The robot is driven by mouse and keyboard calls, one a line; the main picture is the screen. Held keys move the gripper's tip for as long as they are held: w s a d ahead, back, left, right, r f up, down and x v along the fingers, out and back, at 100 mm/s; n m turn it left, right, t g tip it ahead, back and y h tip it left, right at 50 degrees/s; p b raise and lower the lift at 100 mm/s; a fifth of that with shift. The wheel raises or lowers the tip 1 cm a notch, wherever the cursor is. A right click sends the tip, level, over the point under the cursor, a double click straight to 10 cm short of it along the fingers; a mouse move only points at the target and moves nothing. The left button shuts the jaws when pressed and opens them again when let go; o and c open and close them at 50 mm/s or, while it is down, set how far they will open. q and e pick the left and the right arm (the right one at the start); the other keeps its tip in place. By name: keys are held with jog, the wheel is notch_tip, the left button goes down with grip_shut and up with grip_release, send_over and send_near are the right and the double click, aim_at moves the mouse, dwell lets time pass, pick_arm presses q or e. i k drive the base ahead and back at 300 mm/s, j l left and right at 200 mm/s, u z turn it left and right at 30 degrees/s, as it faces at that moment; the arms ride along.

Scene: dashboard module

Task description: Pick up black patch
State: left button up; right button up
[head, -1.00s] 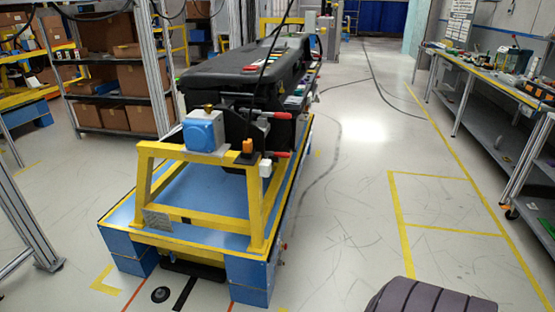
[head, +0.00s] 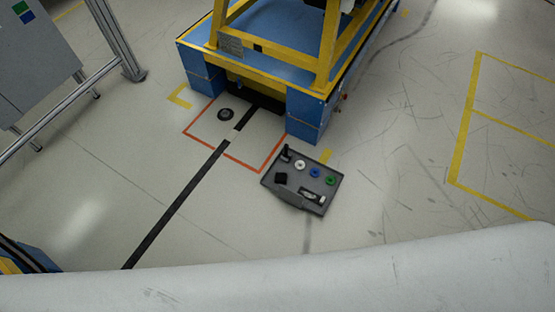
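A small black square piece (head: 281,178), which looks like the black patch, lies in the left part of a dark grey tray (head: 298,203). The tray is right of centre in the head view, just in front of the blue and yellow stand. It seems to be on or above the floor; I cannot tell its height. Neither of my grippers shows.
The tray also holds a white ring (head: 299,165), a blue ring (head: 314,172), a green ring (head: 330,180) and small parts. Behind it stands the blue-based cart (head: 306,115) with a yellow frame. A round black disc (head: 225,114) lies on the floor. Floor to the right is clear.

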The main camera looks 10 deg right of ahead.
aim_at(316, 199)
jog(key=k+j+z, duration=0.1)
jog(key=z, duration=0.25)
jog(key=k+z, duration=0.2)
jog(key=z, duration=0.15)
